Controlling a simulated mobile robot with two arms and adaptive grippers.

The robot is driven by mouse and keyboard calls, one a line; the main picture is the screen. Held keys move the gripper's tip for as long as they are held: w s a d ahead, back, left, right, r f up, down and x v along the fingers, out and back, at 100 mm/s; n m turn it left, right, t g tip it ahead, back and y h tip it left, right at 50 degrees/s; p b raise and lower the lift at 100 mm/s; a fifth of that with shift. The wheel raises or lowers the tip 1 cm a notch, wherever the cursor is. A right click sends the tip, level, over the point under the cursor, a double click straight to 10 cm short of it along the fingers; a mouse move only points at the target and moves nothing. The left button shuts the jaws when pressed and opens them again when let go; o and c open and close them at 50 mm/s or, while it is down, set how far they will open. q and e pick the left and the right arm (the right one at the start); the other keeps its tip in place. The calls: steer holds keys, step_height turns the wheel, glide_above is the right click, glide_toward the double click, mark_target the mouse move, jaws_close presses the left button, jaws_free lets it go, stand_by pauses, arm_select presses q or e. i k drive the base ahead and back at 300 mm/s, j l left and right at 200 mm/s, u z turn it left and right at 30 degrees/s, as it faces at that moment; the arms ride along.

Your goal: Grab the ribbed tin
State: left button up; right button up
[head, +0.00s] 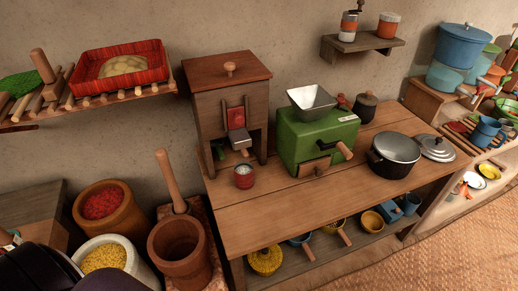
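A small red tin (243,176) with a pale rim stands on the wooden counter, below the spout of the wooden dispenser box. It is the likeliest ribbed tin, but the ribs are too small to make out. On the wall shelf stand a tall tin-like container (348,27) with a pale body and an orange-red lower part, and a shorter orange-red container (388,26) with a pale top. I cannot tell whether either is ribbed. Neither of my grippers shows in the head view. A dark shape, perhaps part of me, fills the bottom left corner.
The wooden counter (290,210) has bare room along its front edge. A mortar (178,250) with a tall pestle and filled tubs stand left of the counter.

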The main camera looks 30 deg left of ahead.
mark_target(244, 170)
steer(key=u, duration=1.05)
